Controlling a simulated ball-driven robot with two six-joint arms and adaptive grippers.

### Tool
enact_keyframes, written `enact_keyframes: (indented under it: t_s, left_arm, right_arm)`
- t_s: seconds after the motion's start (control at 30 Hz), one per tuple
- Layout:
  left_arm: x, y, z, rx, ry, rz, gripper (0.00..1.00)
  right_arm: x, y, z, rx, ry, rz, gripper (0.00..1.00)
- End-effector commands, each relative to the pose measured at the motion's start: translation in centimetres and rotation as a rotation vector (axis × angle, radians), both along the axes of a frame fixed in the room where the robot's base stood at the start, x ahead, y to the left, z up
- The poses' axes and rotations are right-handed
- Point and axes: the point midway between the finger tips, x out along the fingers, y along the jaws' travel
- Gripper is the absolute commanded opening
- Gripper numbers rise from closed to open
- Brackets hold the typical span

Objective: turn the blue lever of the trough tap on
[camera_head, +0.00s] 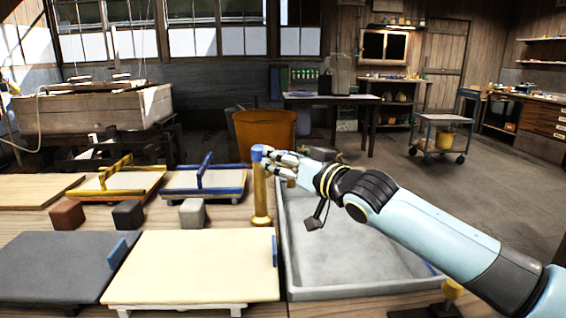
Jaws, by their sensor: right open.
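The trough tap (261,198) is a yellow brass post standing at the left edge of the grey trough (345,262). Its blue lever (257,153) is at the top of the post. My right gripper (272,159) reaches in from the right over the trough, with its open fingers at the blue lever. The fingers partly cover the lever's right side, and I cannot tell whether they touch it. My left gripper is not in view.
A cream board (195,266) and a dark grey board (52,265) lie left of the trough. Small blocks (128,214) and framed moulds (207,181) stand behind them. An orange tub (264,130) stands beyond the tap. A trolley (441,137) stands farther back on open floor.

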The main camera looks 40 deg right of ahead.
Motion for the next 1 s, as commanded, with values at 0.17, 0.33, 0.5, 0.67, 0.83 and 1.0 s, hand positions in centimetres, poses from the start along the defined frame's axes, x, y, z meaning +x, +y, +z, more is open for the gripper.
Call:
enact_keyframes:
  t_s: [0.17,0.33,0.5,0.67,0.83,1.0]
  left_arm:
    - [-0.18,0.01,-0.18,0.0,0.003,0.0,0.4]
    - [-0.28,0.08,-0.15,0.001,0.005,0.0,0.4]
    - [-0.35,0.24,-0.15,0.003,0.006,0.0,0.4]
    - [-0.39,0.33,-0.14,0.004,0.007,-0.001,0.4]
    - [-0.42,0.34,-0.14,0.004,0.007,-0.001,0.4]
    - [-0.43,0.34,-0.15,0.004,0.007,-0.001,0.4]
  right_arm:
    - [0.38,0.03,0.02,-0.001,0.001,0.001,0.53]
    - [0.36,0.03,0.04,-0.001,0.001,0.001,0.53]
    - [0.35,0.02,0.04,-0.002,0.001,0.001,0.32]
    - [0.34,0.02,0.04,-0.002,0.001,0.001,0.11]
    - [0.34,0.03,0.03,-0.002,0.001,0.001,0.0]
    - [0.34,0.02,0.02,-0.002,0.001,0.001,0.0]
